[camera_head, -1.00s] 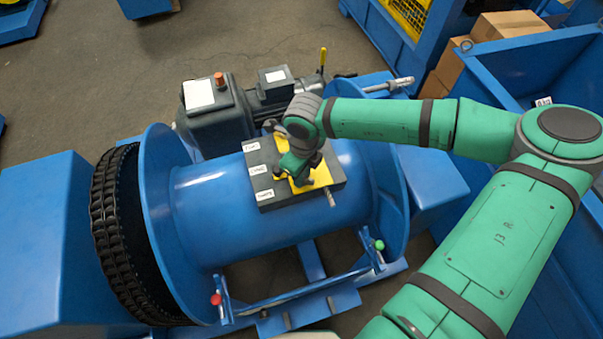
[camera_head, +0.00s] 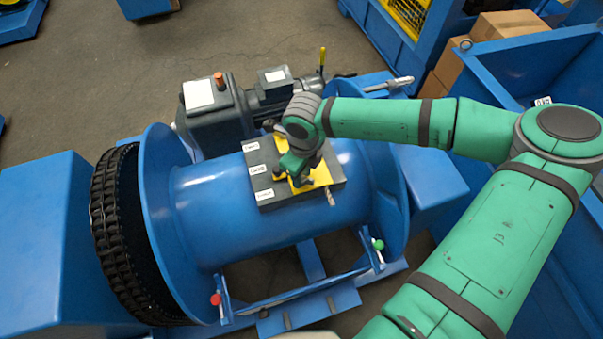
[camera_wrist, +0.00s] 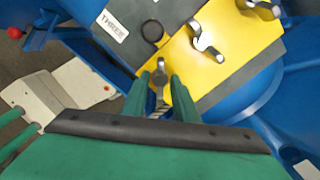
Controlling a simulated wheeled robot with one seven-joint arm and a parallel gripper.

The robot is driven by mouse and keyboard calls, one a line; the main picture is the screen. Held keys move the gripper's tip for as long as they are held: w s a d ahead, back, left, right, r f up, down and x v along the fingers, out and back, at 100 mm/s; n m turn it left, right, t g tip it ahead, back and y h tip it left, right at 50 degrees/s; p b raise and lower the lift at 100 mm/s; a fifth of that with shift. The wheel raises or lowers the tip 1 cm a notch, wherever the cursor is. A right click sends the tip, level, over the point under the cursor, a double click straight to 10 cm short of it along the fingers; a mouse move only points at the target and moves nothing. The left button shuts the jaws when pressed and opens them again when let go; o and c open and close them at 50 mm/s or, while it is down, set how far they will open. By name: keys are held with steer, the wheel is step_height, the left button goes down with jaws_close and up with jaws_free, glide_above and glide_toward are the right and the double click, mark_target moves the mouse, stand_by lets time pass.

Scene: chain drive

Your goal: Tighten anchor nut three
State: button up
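A dark block (camera_head: 268,181) with a yellow plate (camera_head: 319,174) sits on the blue drum. In the wrist view the yellow plate (camera_wrist: 232,58) carries grey metal lever-shaped nuts. One nut (camera_wrist: 206,42) is in the middle of the plate and another (camera_wrist: 262,8) is at the top. A third grey metal piece (camera_wrist: 160,76) lies nearest the label THREE (camera_wrist: 113,25). My gripper (camera_wrist: 164,84) has its two green fingers on either side of this piece; contact is unclear. In the head view my gripper (camera_head: 300,177) is over the plate and hides part of it.
The blue drum (camera_head: 212,215) has flanges at both ends and a black chain (camera_head: 113,235) at the left. A dark motor unit (camera_head: 215,115) stands behind. A red knob (camera_head: 216,299) and a green knob (camera_head: 378,244) are in front. Blue bins stand at the right.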

step_height(320, 180, up, 11)
steer(key=shift+s, duration=0.15)
stand_by(0.4)
steer(key=shift+d+f, duration=0.1)
steer(key=shift+f, duration=0.05)
